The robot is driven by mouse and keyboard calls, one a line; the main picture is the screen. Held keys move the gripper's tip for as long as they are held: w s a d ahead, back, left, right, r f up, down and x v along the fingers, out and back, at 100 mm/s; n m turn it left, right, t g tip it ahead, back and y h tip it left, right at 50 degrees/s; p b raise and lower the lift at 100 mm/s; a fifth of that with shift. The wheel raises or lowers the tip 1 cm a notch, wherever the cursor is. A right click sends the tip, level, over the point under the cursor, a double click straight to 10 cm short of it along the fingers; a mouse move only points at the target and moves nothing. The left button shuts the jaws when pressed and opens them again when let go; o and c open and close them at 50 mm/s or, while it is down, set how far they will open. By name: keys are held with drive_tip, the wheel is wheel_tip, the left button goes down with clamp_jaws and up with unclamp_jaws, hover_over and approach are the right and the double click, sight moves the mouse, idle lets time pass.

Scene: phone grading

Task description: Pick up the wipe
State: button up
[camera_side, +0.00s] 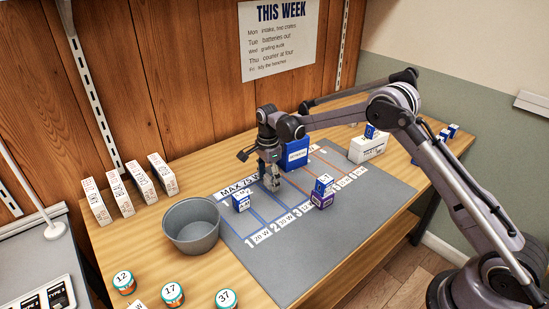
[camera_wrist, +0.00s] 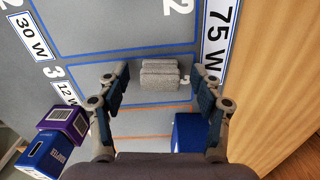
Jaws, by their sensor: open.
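The wipe (camera_wrist: 160,74) looks like a grey, folded, block-shaped cloth lying on the grey mat in the wrist view, inside a blue-lined area. My gripper (camera_wrist: 160,88) is open, with one finger on either side of the wipe in the picture and a visible gap to each. I cannot tell how high the fingers are above the mat. In the side view my gripper (camera_side: 271,178) points down over the mat, left of a large blue box (camera_side: 296,152). There the wipe is hidden or blends with the grey fingers.
The blue box stands close by, also in the wrist view (camera_wrist: 189,134). A grey bin (camera_side: 191,226) is at left. Jars stand in front.

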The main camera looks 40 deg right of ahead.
drive_tip(key=shift+f, duration=0.4)
drive_tip(key=shift+c, duration=0.3)
drive_tip(key=c, duration=0.8)
drive_tip(key=shift+r, duration=0.1)
